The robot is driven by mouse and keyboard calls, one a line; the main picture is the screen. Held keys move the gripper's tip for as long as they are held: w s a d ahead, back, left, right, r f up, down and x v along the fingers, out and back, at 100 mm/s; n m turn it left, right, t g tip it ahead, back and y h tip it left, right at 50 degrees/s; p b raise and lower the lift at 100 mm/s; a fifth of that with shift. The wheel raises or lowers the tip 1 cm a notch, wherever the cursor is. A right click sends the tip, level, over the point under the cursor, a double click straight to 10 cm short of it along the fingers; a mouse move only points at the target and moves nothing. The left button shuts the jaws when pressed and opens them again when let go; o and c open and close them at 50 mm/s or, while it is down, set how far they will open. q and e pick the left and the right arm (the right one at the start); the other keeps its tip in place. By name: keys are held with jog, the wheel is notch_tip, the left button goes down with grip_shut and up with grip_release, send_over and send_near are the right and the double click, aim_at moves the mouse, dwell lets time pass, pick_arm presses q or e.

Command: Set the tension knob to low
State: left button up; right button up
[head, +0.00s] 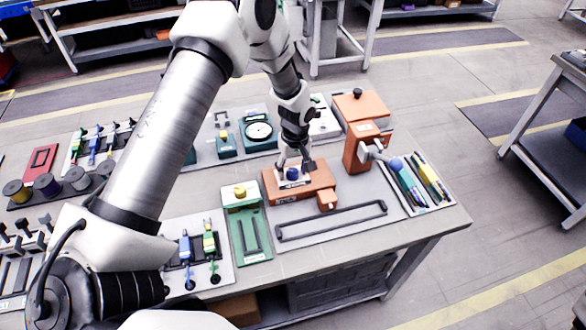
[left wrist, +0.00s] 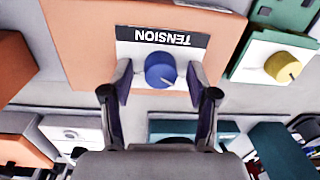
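The blue tension knob (left wrist: 160,70) sits on a white plate on the orange balancer body (left wrist: 80,40). A black "TENSION" label (left wrist: 162,37) reads upside down beside it in the left wrist view. My left gripper (left wrist: 160,84) is open, with one finger on each side of the knob and a visible gap to each. In the head view my left gripper (head: 294,169) points down at the knob (head: 292,174) on the orange unit (head: 312,188). Any low mark and the knob's exact setting are too small to read. My right gripper is not in view.
A green unit with a yellow knob (head: 240,192) stands left of the orange unit. A black bar handle (head: 332,222) lies in front. An orange stand with a blue ball-ended lever (head: 396,164) and a tray of coloured tools (head: 450,204) are to the right.

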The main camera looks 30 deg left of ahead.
aim_at(295, 170)
pick_arm(q)
jog(key=shift+r, duration=0.1)
notch_tip(295, 170, up, 12)
jog(key=shift+w+d, duration=0.15)
jog(key=shift+w, duration=0.1)
dwell(0.5)
